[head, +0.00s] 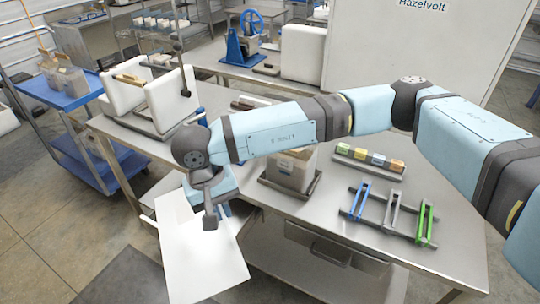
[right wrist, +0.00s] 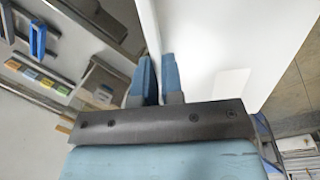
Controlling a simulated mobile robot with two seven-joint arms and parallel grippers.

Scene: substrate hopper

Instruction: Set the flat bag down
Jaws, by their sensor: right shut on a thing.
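The flat bag (head: 203,262) is a thin, plain white sheet in the head view, hanging tilted off the table's front left corner. My right gripper (head: 222,208) is at its upper edge, partly hidden by my own wrist. In the right wrist view, the blue fingers of my right gripper (right wrist: 158,78) are shut on the edge of the white bag (right wrist: 212,38), which spreads up and to the right. A paler rectangle shows on its face. The bag looks clear of the floor, but I cannot tell whether it touches the table edge. My left gripper is not in view.
The steel table (head: 315,206) holds a carton on a dark tray (head: 290,190), a rack of coloured blocks (head: 369,160), and blue, grey and green clamp-like tools (head: 392,211). A white hopper-like unit (head: 170,102) stands behind my arm. A blue cart (head: 70,96) is at left. A dark mat (head: 122,278) lies below.

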